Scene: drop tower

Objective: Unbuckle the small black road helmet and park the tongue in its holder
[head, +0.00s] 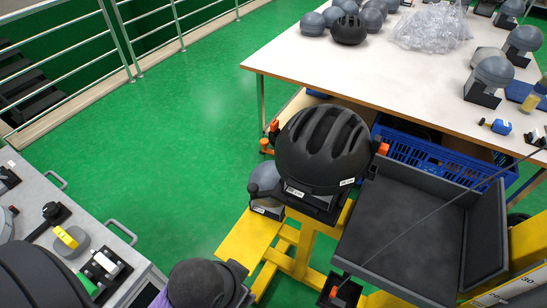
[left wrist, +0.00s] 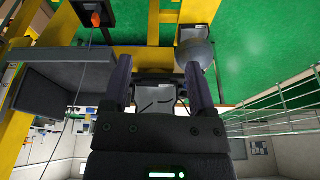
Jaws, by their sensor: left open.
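The black vented road helmet (head: 322,145) sits on a headform on the yellow stand, with white labels on its lower front. Its chin strap, buckle and tongue cannot be made out. Orange pieces (head: 383,148) show beside the helmet, but I cannot tell whether one is the tongue holder. My left gripper (left wrist: 155,78) is open in the left wrist view, its two dark fingers apart. A grey block with thin dark lines (left wrist: 155,96) shows between the fingers, and I cannot tell whether they touch it. My right gripper is not in view.
A grey tray (head: 400,240) stands right of the helmet, with a thin cable crossing it. A grey headform (head: 265,178) is low on the left. A white table (head: 400,75) with helmets stands behind, and a grey cabinet (head: 75,215) at left. Green floor lies between.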

